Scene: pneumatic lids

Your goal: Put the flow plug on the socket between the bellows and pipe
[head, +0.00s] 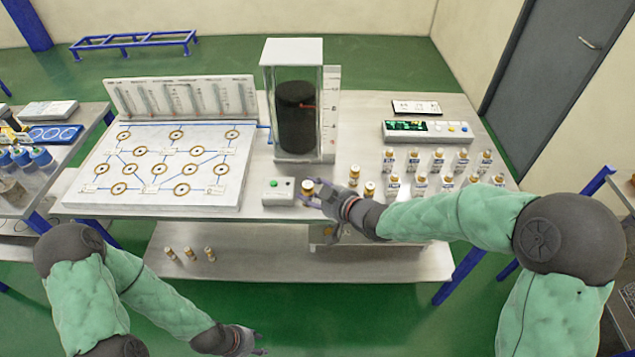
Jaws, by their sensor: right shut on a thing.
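My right gripper (311,199) is shut on a brass-topped plug (307,187), just right of the small white button box. The plug looks upright; its lower part is partly hidden by the fingers. The black bellows (297,118) stands in a clear case behind it. A short blue pipe (263,127) runs between the case and the white socket board (150,195), which has several brass-ringed sockets joined by blue lines. I cannot make out a separate socket beside the bellows. My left gripper (258,341) is low at the front, apart from the table, its fingers seemingly spread and empty.
The button box (278,191) stands before the bellows case. Two more brass-topped plugs (354,175) are right of my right gripper. Several labelled bottles (437,160) fill the right side. A control panel (427,131) is behind them. Three small plugs (190,254) stand on the lower shelf.

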